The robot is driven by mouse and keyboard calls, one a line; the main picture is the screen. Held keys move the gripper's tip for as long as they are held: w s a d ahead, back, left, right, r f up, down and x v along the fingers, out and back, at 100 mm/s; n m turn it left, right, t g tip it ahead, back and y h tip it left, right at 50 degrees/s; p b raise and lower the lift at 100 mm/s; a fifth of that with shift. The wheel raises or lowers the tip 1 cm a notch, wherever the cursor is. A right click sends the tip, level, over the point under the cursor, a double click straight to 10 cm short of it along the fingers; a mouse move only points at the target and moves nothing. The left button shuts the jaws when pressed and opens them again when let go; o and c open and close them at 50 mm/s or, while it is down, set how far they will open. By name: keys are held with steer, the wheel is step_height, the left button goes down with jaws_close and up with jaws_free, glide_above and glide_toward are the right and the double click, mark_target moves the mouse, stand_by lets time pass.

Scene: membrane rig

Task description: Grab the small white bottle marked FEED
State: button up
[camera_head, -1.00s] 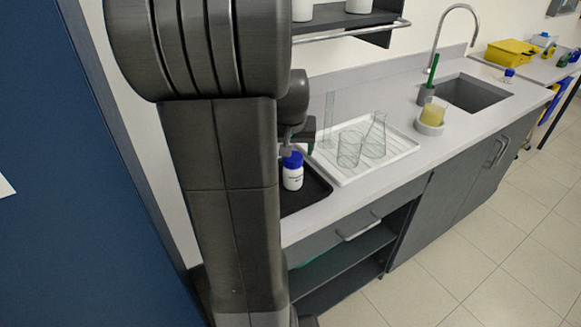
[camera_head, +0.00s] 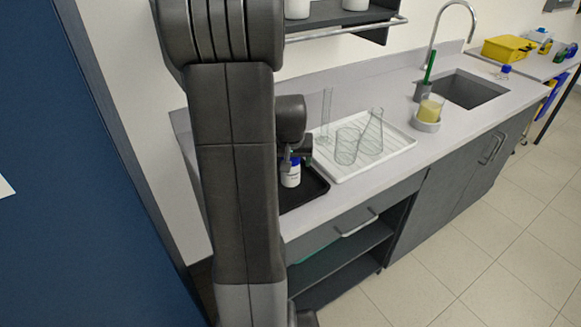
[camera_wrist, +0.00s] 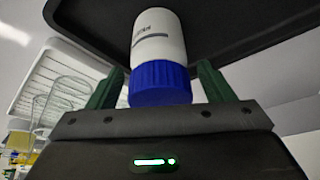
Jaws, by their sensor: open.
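A small white bottle (camera_head: 291,177) with a blue cap stands upright on a black tray (camera_head: 316,187) at the counter's near left end. In the wrist view the bottle (camera_wrist: 157,38) shows a dark printed label, too small to read in full. My gripper (camera_head: 292,160) is at the bottle's cap from above. In the wrist view its two green fingers (camera_wrist: 160,86) are apart, one on each side of the blue cap, with gaps visible. My arm hides the left part of the black tray in the head view.
A white drying rack (camera_head: 395,149) with clear glassware stands just right of the black tray. A tall glass cylinder (camera_head: 326,110) stands behind. A shelf (camera_head: 345,22) hangs above the counter.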

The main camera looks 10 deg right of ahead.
steer(key=c, duration=1.1)
steer(key=shift+c, duration=0.2)
